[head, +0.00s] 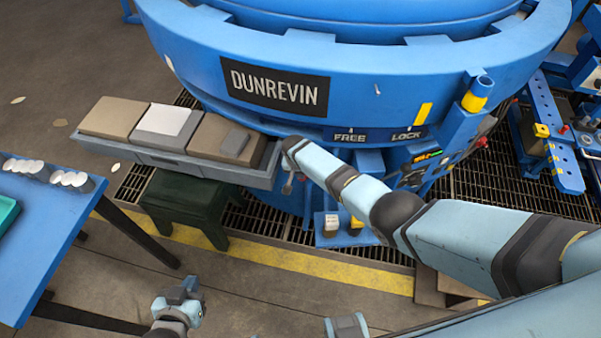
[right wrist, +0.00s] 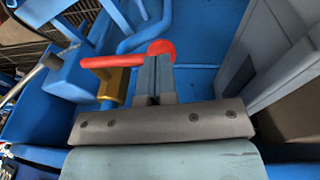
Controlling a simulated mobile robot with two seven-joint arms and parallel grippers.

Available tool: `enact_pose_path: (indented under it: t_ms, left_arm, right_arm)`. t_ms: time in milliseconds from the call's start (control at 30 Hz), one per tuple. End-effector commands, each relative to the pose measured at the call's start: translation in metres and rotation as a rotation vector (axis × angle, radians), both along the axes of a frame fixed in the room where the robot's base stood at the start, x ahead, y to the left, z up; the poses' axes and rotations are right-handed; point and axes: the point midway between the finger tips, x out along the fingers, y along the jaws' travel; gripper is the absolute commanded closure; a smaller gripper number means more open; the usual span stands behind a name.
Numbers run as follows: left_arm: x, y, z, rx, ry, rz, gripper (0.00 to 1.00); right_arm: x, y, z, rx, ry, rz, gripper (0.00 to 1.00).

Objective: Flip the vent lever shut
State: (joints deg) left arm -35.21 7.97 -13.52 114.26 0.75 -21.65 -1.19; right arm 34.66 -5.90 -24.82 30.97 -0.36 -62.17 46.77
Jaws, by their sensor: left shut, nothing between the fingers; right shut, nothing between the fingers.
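In the right wrist view a red lever (right wrist: 112,61) lies nearly level, with a round red end (right wrist: 161,47) at its right. A brass-coloured fitting (right wrist: 115,84) sits under it on blue metal. My right gripper (right wrist: 155,65) is shut and empty, its fingertips right at the round end; I cannot tell whether they touch it. In the head view I cannot make out the lever; my right arm covers part of the furnace front. My left gripper (head: 188,290) is shut and empty, low over the floor, well away from the furnace.
The blue round furnace (head: 345,85) carries a DUNREVIN plate (head: 274,87) and FREE and LOCK labels. A grey shelf (head: 165,156) with blocks juts out at its left. A dark green stool (head: 200,205) stands below. A blue table (head: 45,240) is at the left.

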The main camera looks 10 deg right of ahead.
Motion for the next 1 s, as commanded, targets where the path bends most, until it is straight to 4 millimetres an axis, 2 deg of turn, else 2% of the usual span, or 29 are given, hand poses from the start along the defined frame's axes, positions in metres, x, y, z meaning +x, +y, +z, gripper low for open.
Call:
enact_pose_path:
  t_ms: [33,300,1000]
  left_arm:
    - [0.0000,0.0000,-0.0060,0.000,0.000,0.000,1.00]
    - [0.0000,0.0001,-0.0129,0.000,0.000,0.000,1.00]
    - [0.0001,0.0009,-0.0109,0.001,0.000,0.001,1.00]
  right_arm:
    - [0.0003,0.0016,-0.0057,0.001,0.001,0.000,1.00]
    - [0.0016,0.0040,-0.0116,0.001,0.000,0.000,1.00]
    - [0.0017,0.0039,-0.0092,0.001,0.000,0.000,1.00]
